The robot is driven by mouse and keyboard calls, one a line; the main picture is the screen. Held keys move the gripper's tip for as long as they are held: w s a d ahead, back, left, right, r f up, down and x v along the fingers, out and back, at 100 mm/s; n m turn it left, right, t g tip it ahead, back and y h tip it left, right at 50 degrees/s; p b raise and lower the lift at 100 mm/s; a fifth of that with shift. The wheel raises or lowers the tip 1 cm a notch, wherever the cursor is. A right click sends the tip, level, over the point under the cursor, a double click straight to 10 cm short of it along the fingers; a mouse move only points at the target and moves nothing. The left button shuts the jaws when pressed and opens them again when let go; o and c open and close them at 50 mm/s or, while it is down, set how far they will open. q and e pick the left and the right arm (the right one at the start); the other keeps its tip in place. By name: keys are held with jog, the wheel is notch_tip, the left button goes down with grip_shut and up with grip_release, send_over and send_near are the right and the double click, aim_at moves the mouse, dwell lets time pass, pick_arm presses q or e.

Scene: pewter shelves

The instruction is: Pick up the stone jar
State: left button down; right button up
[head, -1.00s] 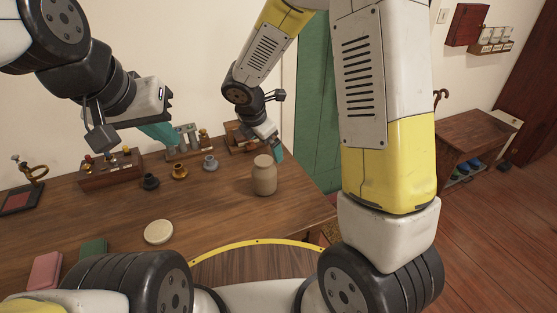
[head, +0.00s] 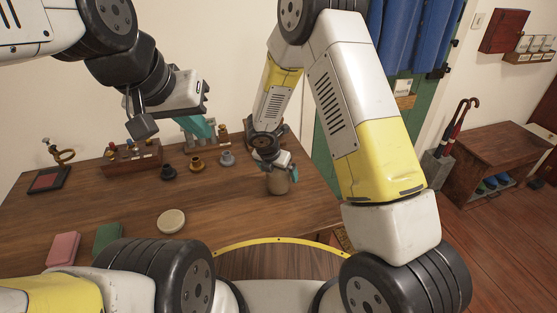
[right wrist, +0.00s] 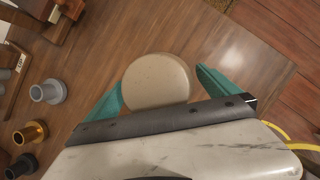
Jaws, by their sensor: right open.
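The stone jar (head: 278,184) is a beige, rounded jar standing upright on the wooden table; in the head view its top is partly hidden by my right gripper. My right gripper (head: 280,170) is open, pointing down over the jar. In the right wrist view the jar's round top (right wrist: 157,82) lies between the two teal fingers of the right gripper (right wrist: 160,90), with a visible gap on the right finger's side; the left finger is close to it. My left gripper (head: 203,130) hangs above the back of the table with teal fingers, away from the jar; its opening is unclear.
A pale round disc (head: 171,221) and pink and green blocks (head: 107,237) lie nearer the front. The table's right side is clear.

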jog(key=c, duration=1.9)
jog(key=shift+c, duration=0.8)
